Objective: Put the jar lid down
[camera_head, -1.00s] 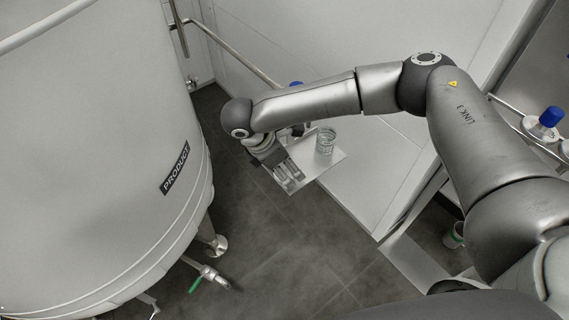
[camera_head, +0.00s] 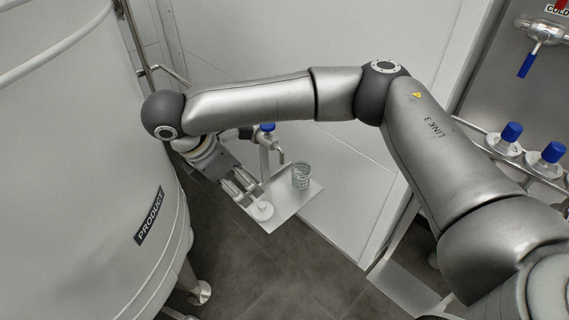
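The jar lid (camera_head: 262,211), a small white disc with a raised knob, lies on a pale metal shelf plate (camera_head: 285,212) near its front corner. A clear glass jar (camera_head: 301,175) stands upright on the same plate, to the right of the lid. My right gripper (camera_head: 247,193) reaches in from the upper left, just behind the lid. Its two fingers are apart with a gap between them, and the lid appears clear of their tips. My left gripper is out of view.
A blue-topped tap (camera_head: 267,140) stands behind the plate, close to my gripper. A large white tank (camera_head: 80,160) marked PRODUCT is at the left. Blue-capped bottles (camera_head: 511,136) stand on a rack at the right. Grey floor (camera_head: 260,275) lies open below.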

